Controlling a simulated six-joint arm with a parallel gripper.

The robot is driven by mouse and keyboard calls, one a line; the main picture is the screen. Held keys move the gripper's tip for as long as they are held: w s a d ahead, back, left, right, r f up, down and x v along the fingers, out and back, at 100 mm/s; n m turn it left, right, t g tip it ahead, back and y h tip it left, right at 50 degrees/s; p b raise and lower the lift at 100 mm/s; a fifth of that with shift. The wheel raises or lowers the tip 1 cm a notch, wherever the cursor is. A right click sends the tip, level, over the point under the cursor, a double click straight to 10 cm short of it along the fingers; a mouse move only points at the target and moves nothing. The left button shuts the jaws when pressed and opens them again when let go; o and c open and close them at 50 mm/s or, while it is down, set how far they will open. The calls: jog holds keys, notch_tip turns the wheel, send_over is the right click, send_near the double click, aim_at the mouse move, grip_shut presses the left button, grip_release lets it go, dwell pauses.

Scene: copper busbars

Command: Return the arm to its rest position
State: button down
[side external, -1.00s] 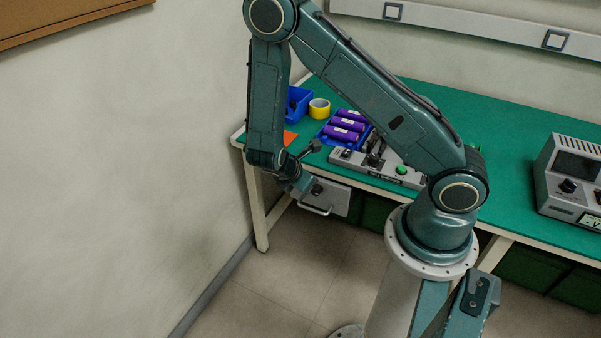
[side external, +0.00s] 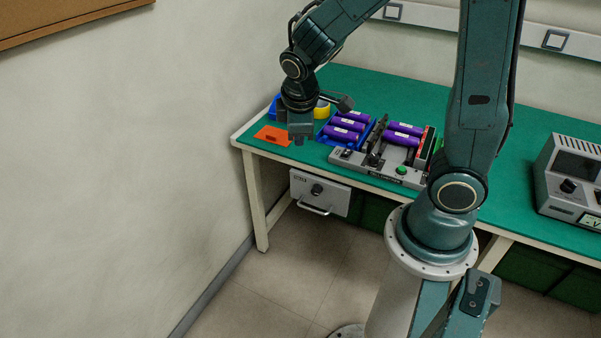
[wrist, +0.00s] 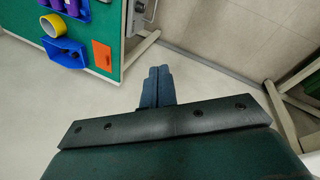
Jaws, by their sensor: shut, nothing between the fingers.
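My gripper (side external: 300,138) is in the air in front of the bench's left end in the side view, pointing down. In the wrist view my gripper's fingers (wrist: 158,74) are together with nothing between them, over bare floor. The purple cells show in a blue tray (side external: 325,140) and in a grey fixture (side external: 385,168) on the green bench (side external: 440,105). My gripper touches none of them.
An orange card (side external: 272,136), a yellow tape roll (side external: 322,109) and a blue bin (wrist: 66,54) lie at the bench's left end. A drawer unit (side external: 319,192) hangs under the bench edge. A grey instrument (side external: 570,180) stands at right. The floor in front is clear.

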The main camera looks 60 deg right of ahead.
jog(key=s+a+r+m+t+y, duration=0.1)
jog(key=s+a+r+m, duration=0.1)
jog(key=s+r, duration=0.4)
jog(key=s+a+r+m+t+y, duration=0.2)
jog(key=s+a+r+m, duration=0.1)
jog(key=s+r, duration=0.4)
jog(key=shift+s+a+r+m+t, duration=0.2)
jog(key=shift+a+m+t, duration=0.1)
jog(key=shift+a+m, duration=0.1)
